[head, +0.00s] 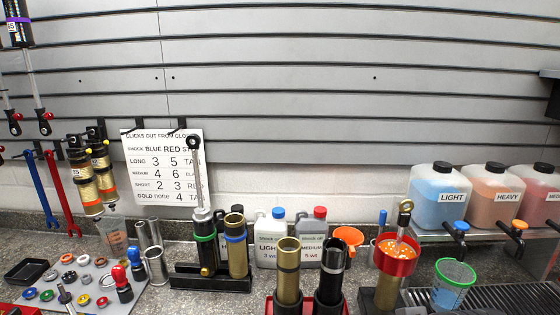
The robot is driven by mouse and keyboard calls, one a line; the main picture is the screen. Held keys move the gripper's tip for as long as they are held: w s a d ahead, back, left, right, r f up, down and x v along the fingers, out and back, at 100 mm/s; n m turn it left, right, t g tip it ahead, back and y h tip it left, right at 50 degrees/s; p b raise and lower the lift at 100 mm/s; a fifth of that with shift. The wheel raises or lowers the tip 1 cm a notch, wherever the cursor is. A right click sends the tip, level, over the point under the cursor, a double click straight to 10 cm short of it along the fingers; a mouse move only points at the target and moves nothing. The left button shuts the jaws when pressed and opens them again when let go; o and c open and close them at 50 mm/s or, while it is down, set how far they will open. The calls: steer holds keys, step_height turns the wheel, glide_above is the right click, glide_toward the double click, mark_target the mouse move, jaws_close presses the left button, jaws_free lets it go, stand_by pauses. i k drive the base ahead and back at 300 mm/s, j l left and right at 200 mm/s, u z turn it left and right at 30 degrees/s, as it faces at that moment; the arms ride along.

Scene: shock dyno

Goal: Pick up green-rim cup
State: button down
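The green-rim cup (451,286) is at the lower right in the head view. It is a clear cup with a bright green rim and looks bluish lower down. It appears upright at the black slatted grate, below and in front of the LIGHT jug. Its base is near the bottom edge of the picture. I cannot make out my gripper in this view.
The LIGHT jug (437,197) and HEAVY jug (495,197) stand on a shelf above, with blue (459,228) and orange taps. A red-collared shock part (397,257) stands left of the cup. Bare grate (515,296) lies to its right. A dark object (553,98) juts in at right.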

mark_target(453, 280)
steer(key=k+l+u, duration=0.15)
steer(key=l, duration=0.2)
steer(key=k+l+u, duration=0.15)
steer(key=l, duration=0.2)
steer(key=k+l+u, duration=0.15)
steer(key=l, duration=0.2)
